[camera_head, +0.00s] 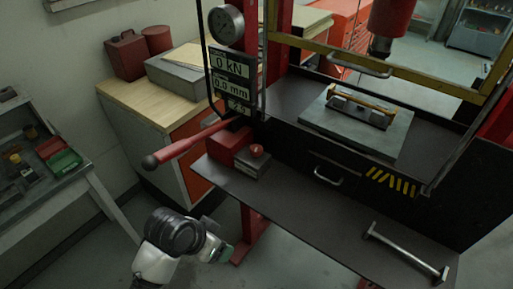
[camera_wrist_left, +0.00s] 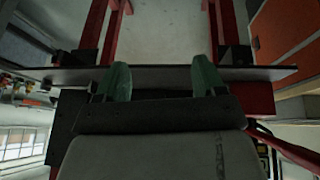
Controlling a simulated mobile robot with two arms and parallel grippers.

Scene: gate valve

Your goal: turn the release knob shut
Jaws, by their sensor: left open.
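A small round red knob (camera_head: 257,151), which looks like the release knob, sits on top of a grey block beside the red pump body (camera_head: 230,142), on the left part of the press's front shelf (camera_head: 310,192). My left gripper (camera_head: 222,251) is below and left of the knob, in front of the shelf and apart from it. In the left wrist view the two green fingers of my left gripper (camera_wrist_left: 161,80) are spread with nothing between them, and the shelf edge (camera_wrist_left: 160,72) runs across behind them. The knob cannot be made out there. My right gripper is not in view.
A red lever (camera_head: 190,144) sticks out leftward above the knob's side. A metal bar tool (camera_head: 405,252) lies on the shelf's right end. A red press leg (camera_head: 250,235) stands close to my left gripper. The shelf's middle is clear.

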